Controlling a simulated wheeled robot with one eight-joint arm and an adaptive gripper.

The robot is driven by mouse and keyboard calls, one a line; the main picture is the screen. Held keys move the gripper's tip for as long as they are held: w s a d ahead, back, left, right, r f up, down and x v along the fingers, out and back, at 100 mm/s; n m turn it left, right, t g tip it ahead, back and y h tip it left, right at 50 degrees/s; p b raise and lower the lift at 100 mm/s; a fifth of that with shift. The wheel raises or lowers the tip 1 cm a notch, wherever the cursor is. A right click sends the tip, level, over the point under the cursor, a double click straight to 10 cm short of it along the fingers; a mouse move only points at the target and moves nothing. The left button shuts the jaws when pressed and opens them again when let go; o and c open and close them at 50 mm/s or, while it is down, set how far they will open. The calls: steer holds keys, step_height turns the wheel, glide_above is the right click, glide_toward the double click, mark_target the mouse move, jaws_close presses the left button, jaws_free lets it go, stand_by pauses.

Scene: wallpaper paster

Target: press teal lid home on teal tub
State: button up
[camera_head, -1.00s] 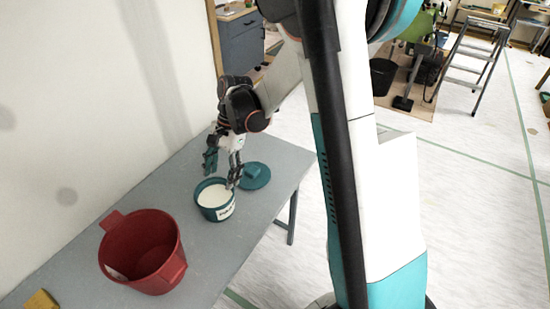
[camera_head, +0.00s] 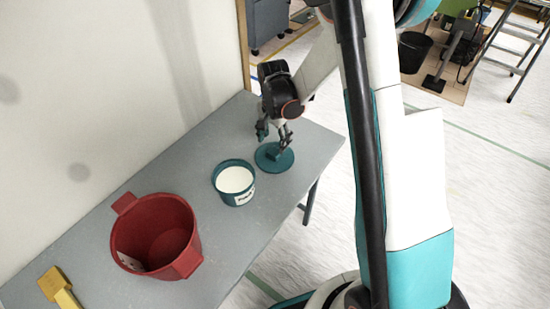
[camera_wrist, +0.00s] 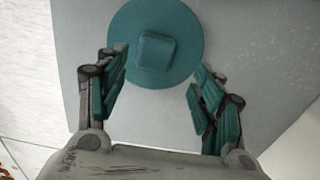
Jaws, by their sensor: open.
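The teal lid (camera_head: 268,161) lies flat on the grey table, with its square raised knob on top. In the wrist view the lid (camera_wrist: 186,28) is at the top middle, its knob just beyond and between my fingertips. My gripper (camera_head: 274,136) is open above the lid and holds nothing; in the wrist view its two teal-padded fingers (camera_wrist: 160,66) are spread apart. The teal tub (camera_head: 238,199) stands upright and open to the left of the lid, filled with white stuff and bearing a white label. The tub does not show in the wrist view.
The grey table (camera_head: 215,139) runs along a pale wall. A red bucket (camera_head: 188,262) with white paper inside stands left of the tub, and a yellow object (camera_head: 60,287) lies at the near left. The lid is near the table's right edge.

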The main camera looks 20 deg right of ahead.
mark_target(275, 151)
steer(key=f, duration=0.1)
steer(key=f+b, duration=0.1)
steer(key=f, duration=0.1)
steer(key=s+f+b, duration=0.1)
steer(key=f, duration=0.1)
steer(key=shift+f, duration=0.15)
steer(key=c, duration=1.1)
